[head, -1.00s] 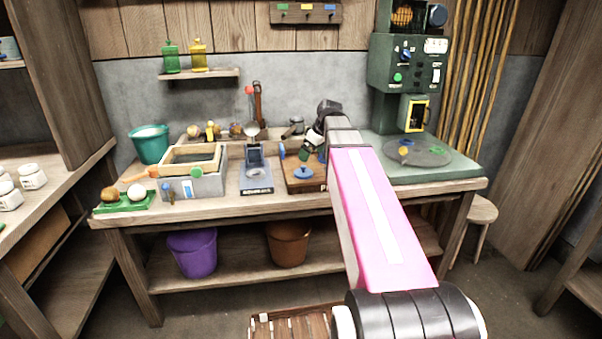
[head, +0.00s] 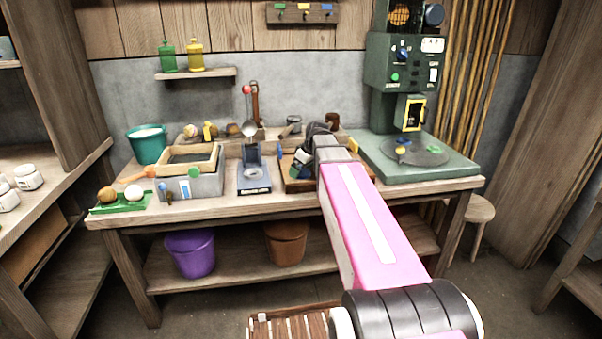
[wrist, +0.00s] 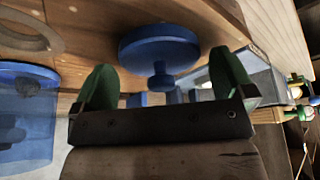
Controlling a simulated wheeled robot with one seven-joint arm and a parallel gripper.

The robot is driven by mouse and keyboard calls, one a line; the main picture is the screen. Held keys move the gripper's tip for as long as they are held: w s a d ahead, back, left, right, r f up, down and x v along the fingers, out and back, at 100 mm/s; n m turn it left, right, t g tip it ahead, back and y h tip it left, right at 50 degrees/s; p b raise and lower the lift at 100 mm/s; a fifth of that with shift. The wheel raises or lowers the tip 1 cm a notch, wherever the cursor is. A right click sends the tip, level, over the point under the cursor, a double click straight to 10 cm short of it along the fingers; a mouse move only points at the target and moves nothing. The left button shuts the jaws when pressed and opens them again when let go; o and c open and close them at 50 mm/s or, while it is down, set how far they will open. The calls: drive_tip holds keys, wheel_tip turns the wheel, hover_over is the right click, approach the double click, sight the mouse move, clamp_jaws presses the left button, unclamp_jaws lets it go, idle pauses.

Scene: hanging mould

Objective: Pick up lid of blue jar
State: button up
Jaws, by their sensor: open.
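In the wrist view the blue lid (wrist: 158,50) is a round disc with a small knob, lying on a wooden surface. Its knob points toward my gripper (wrist: 164,82), between the two green fingers. The fingers are open and apart from the knob, with nothing held. A translucent blue jar (wrist: 25,118) stands at the left of the wrist view. In the head view my gripper (head: 301,167) is low over the wooden tray (head: 292,185) on the bench, and hides the lid there.
A blue-grey stand (head: 254,172) is just left of the tray. A grey box with a wooden frame (head: 195,185) stands farther left. A green machine (head: 408,70) with a round plate stands at the right. Small tools line the back of the bench.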

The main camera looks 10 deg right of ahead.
drive_tip(key=shift+c, duration=0.3)
drive_tip(key=c, duration=0.7)
drive_tip(key=shift+r, duration=0.15)
